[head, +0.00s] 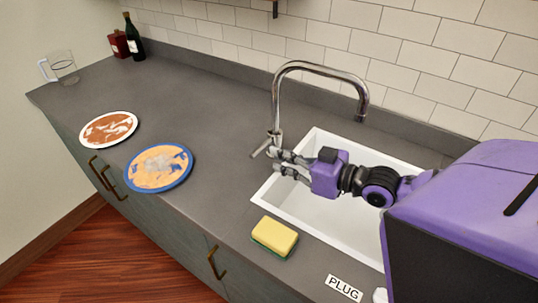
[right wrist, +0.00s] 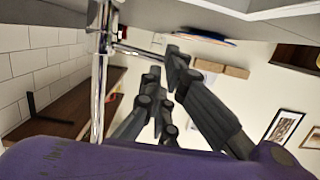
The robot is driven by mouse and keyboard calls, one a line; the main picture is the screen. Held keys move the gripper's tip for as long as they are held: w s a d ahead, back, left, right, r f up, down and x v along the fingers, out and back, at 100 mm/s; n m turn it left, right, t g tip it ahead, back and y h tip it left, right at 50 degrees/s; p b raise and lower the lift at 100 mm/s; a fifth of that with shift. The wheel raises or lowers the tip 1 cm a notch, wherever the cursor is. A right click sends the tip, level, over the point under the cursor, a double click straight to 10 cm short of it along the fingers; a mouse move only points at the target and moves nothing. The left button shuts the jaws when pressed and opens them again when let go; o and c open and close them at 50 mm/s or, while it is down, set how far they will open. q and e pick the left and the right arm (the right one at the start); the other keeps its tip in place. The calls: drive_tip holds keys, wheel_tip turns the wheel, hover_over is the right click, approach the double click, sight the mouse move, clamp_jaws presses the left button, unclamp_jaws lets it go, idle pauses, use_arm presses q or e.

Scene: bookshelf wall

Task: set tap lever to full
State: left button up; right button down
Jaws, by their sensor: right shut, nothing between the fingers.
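The chrome tap (head: 318,68) stands at the back left edge of the white sink, with its tall neck arching to the right. Its short lever (head: 262,148) sticks out low on the tap's body toward the front left. My right gripper (head: 273,161) reaches in from the right over the sink, shut and empty, with its fingertips close beside the lever. In the right wrist view the lever (right wrist: 138,52) runs from the chrome column toward the fingertips (right wrist: 164,66). I cannot tell whether they touch it. My left gripper is not in view.
The white sink (head: 310,215) lies under my right arm. A yellow and green sponge (head: 275,236) and a PLUG label (head: 343,288) are at its front. Two plates (head: 109,129) (head: 159,167), a glass mug (head: 63,68) and a dark bottle (head: 133,37) stand left. The counter between is clear.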

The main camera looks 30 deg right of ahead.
sight(259, 152)
drive_tip(key=shift+x, duration=2.05)
drive_tip(key=shift+w, duration=0.1)
